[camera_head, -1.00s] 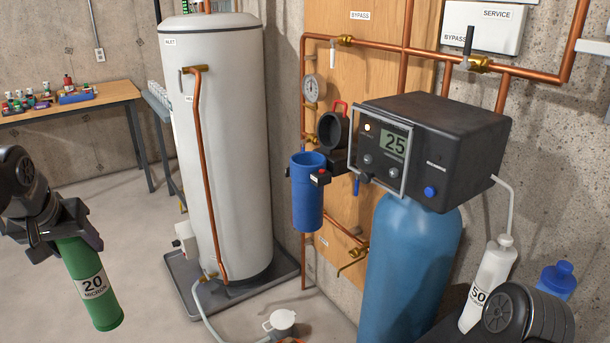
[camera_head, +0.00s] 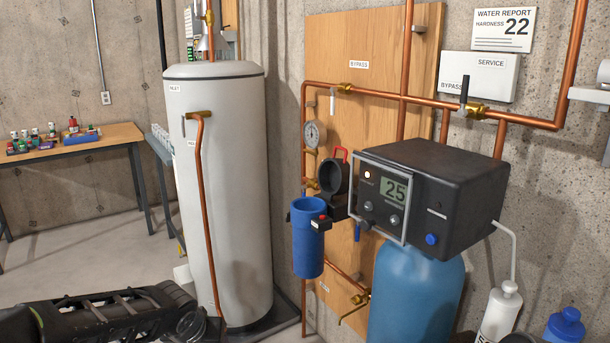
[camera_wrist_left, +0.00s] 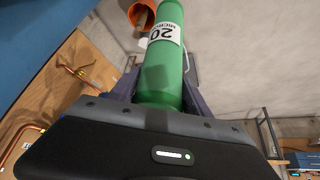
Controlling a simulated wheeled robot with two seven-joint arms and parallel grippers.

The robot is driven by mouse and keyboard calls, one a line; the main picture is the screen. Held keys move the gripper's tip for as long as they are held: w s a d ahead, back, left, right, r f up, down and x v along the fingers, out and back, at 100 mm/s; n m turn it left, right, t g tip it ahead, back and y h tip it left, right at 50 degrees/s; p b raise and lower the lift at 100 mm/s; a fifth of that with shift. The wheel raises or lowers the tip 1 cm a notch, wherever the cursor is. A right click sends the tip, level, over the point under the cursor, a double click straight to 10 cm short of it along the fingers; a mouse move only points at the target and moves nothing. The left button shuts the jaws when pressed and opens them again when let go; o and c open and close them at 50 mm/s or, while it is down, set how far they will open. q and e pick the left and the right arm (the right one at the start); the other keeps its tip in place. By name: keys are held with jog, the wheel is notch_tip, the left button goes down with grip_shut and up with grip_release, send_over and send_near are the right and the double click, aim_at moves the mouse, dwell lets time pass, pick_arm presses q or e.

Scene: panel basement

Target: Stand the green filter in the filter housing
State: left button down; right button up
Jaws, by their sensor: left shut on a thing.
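The green filter (camera_wrist_left: 163,75) with a "20" label is held in my left gripper (camera_wrist_left: 160,98), which is shut around it in the left wrist view. The filter's far end points to the top of that view. In the head view my left arm comes in low at the left, and the filter and fingers are out of sight. The filter housing is a blue cup (camera_head: 308,245), upright and open at the top, in front of the wooden panel. A black round cap (camera_head: 333,177) with a red handle stands swung up beside it. My right gripper is out of view.
The black control box (camera_head: 435,195) on a blue tank (camera_head: 415,295) stands close right of the housing. The white water heater (camera_head: 225,190) is left of it. Copper pipes and a gauge (camera_head: 315,133) are behind. An orange container (camera_wrist_left: 140,14) shows in the wrist view.

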pick_arm(q)
jog(key=shift+w+d, duration=0.1)
jog(key=shift+d, duration=0.55)
jog(key=s, duration=0.3)
jog(key=shift+s, duration=0.2)
jog(key=shift+a, duration=0.1)
